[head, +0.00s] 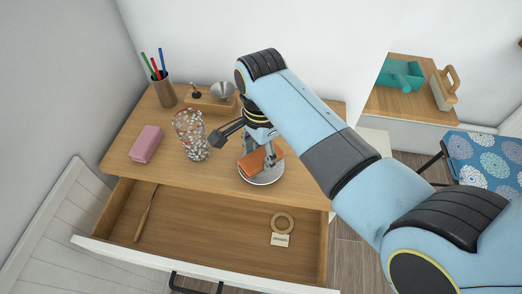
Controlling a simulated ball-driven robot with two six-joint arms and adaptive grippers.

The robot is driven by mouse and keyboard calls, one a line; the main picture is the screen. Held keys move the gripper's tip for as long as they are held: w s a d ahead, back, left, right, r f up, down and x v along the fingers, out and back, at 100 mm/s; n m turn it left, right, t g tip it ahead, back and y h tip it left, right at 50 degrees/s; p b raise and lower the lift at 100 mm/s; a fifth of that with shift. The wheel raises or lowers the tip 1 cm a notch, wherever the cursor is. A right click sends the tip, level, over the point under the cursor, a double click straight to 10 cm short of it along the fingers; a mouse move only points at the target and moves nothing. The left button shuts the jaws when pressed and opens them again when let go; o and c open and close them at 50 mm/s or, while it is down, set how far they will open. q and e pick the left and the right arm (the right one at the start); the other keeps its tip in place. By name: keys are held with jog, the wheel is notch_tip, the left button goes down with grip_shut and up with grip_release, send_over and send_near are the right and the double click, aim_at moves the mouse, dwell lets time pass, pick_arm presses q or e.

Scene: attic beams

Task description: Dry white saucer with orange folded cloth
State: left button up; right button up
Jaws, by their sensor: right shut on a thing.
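The white saucer (262,179) lies on the wooden desk top, close to its front edge and above the open drawer. The orange folded cloth (261,161) is over the saucer and covers much of it. My right gripper (269,155) points down from above and is shut on the orange cloth. The cloth appears to touch the saucer, though the exact contact is hidden. My left gripper is not in view.
A glass vase of pebbles (193,136) stands just left of the gripper. A pink box (146,144), a pen cup (161,90) and a wooden stand with a metal funnel (222,91) are on the desk (120,155). The open drawer (200,222) holds a wooden ring (283,223).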

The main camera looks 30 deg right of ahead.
jog(key=shift+d, duration=0.1)
jog(key=shift+s+d, duration=0.45)
jog(key=shift+d, duration=0.25)
jog(key=shift+a, duration=0.1)
